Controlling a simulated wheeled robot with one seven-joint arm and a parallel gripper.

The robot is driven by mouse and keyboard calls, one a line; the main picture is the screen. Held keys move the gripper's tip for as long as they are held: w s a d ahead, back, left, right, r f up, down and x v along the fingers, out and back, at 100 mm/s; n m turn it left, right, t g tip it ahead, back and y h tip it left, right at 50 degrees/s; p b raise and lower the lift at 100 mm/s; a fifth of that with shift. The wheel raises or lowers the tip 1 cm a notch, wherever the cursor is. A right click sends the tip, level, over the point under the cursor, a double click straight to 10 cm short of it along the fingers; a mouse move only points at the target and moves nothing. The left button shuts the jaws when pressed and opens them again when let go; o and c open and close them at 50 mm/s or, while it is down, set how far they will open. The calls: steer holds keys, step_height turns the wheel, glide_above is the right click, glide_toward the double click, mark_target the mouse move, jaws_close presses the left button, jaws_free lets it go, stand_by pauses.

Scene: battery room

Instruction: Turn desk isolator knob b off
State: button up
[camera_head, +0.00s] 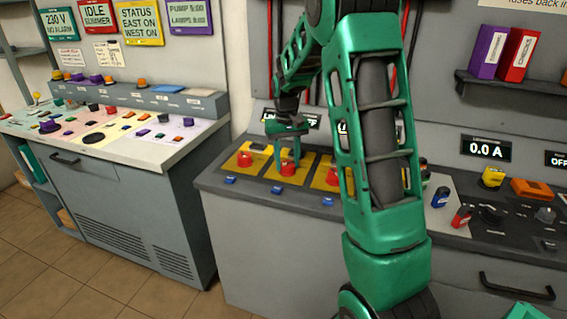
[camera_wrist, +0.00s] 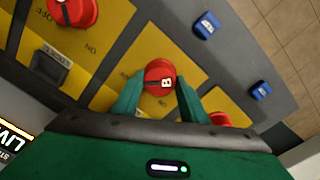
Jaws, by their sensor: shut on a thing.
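Isolator knob b (camera_wrist: 160,75) is a red knob with a white tag that reads B, on a yellow plate (camera_wrist: 125,95) in the wrist view. It also shows in the head view (camera_head: 288,168), on the middle yellow plate of the desk. My gripper (camera_wrist: 158,92) has its two green fingers on either side of knob b and is shut on it. In the head view my gripper (camera_head: 287,150) comes down on the knob from above. The plate's markings around knob b are partly hidden by the fingers, so I cannot read its position clearly.
Another red knob (camera_head: 245,158) sits on the yellow plate to the left; a further one is partly behind my arm. Blue tags (camera_head: 277,190) line the desk's front edge. A second sloped desk (camera_head: 120,135) with several buttons stands at left. A shelf with binders (camera_head: 516,55) is at right.

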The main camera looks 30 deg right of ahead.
mark_target(286, 163)
steer(key=o, duration=1)
steer(key=shift+s, duration=0.15)
steer(key=shift+o, duration=0.2)
step_height(286, 163, up, 11)
steer(key=shift+w+a+f, duration=0.15)
steer(key=shift+w+a, duration=0.05)
steer(key=s+a+f+m, duration=0.1)
steer(key=s+a+f, duration=0.1)
steer(key=s, duration=1.6)
steer(key=s+a+f+m, duration=0.1)
steer(key=s+a+f, duration=0.1)
steer(key=s, duration=1.6)
steer(key=shift+s+a+f+m+y, duration=0.2)
steer(key=shift+s+a+m+y, duration=0.1)
steer(key=shift+a, duration=0.35)
